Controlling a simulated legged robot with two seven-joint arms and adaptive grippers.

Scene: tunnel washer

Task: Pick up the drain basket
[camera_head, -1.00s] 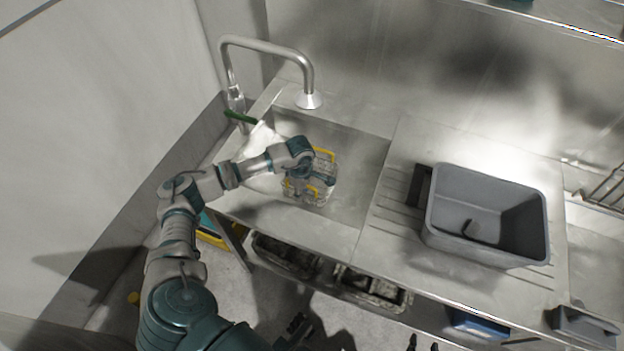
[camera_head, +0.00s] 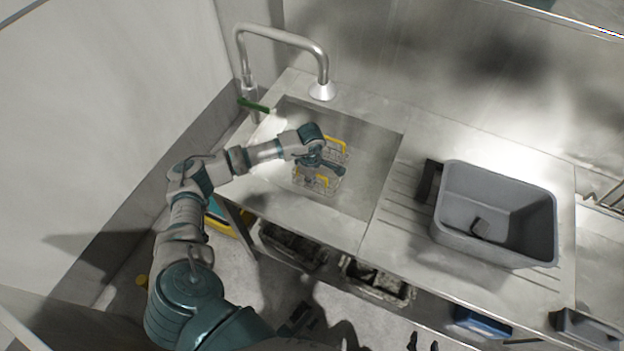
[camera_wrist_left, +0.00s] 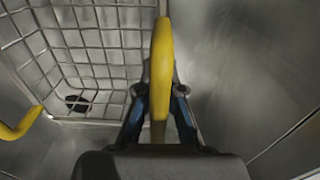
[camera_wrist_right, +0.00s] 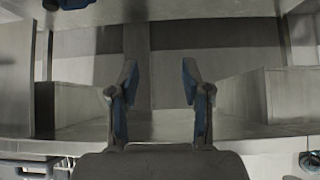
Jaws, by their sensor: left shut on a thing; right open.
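The drain basket (camera_head: 318,182) is a wire mesh basket with two yellow handles. It is in the sink basin (camera_head: 372,168), and I cannot tell whether it touches the bottom. My left gripper (camera_head: 326,164) is over the basket. In the left wrist view, the gripper (camera_wrist_left: 160,98) is shut on one yellow handle (camera_wrist_left: 161,50), with the basket's mesh (camera_wrist_left: 95,42) to the left. The other yellow handle (camera_wrist_left: 22,124) is at the left edge. My right gripper (camera_wrist_right: 157,86) is open and empty in the right wrist view, facing a grey structure.
A faucet (camera_head: 283,36) arches over the sink's back left. A grey tub (camera_head: 495,212) stands on the drainboard to the right. Dark crates (camera_head: 376,284) sit on the shelf below.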

